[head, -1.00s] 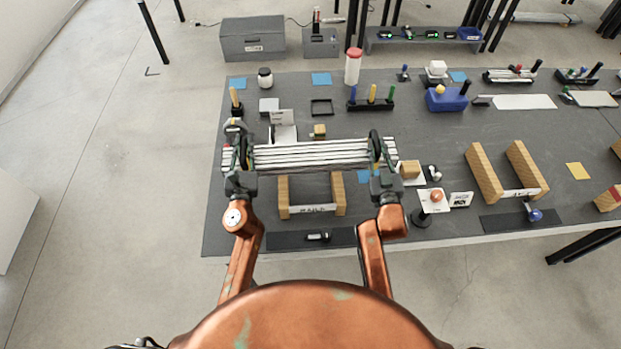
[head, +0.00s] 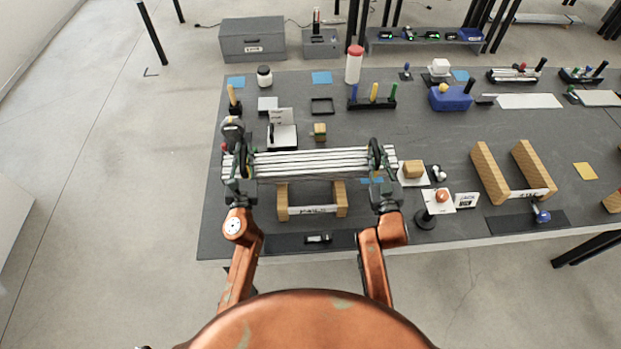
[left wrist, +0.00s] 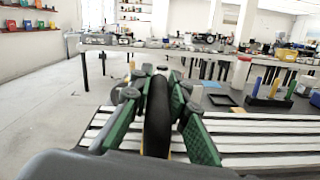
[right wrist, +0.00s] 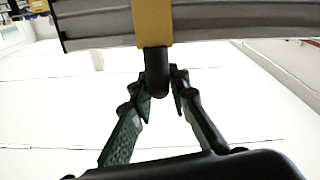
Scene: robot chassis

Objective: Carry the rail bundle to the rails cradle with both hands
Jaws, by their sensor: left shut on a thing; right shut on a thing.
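The rail bundle (head: 310,162) is a set of long pale rails lying crosswise in the head view, held up over the table. My left gripper (head: 240,162) is shut on a dark handle at its left end; the left wrist view shows green fingers (left wrist: 158,100) around it. My right gripper (head: 378,158) is shut on the handle at the right end; in the right wrist view its fingers (right wrist: 160,85) close on a black grip under a yellow band. A wooden cradle (head: 340,198) with a white, hard-to-read label stands just in front of the bundle, on the robot's side.
A second wooden cradle (head: 487,175) stands to the right. A white tray (head: 283,137) lies just behind the bundle. A black strip (head: 280,241) lies along the front.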

